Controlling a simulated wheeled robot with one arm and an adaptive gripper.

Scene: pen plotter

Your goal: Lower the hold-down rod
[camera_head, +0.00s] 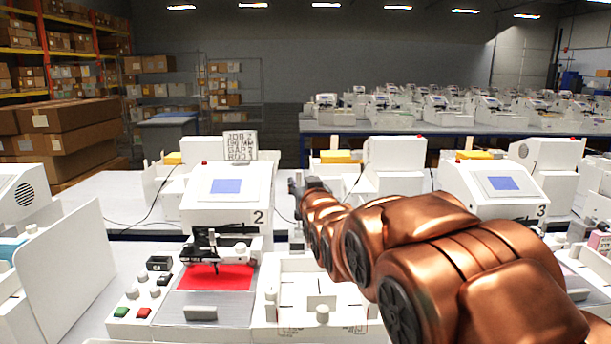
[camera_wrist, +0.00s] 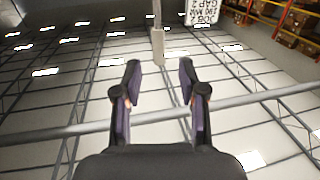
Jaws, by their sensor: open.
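Plotter 2 (camera_head: 226,196) stands left of centre in the head view, with a blue screen. Its dark carriage and bar assembly (camera_head: 214,250) lies across a red sheet (camera_head: 214,277). I cannot tell which part is the hold-down rod. My gripper (camera_head: 296,187) is raised, right of the plotter's screen housing and apart from it. In the wrist view my gripper (camera_wrist: 160,78) is open, with nothing between its fingers. A thin upright with a thicker grey end (camera_wrist: 157,46) shows beyond the fingertips; I cannot tell what it is.
Left of the red sheet is a control panel with a green button (camera_head: 121,312) and a red button (camera_head: 143,313). A white compartmented tray (camera_head: 291,272) stands right of it. Plotter 3 (camera_head: 500,186) is farther right.

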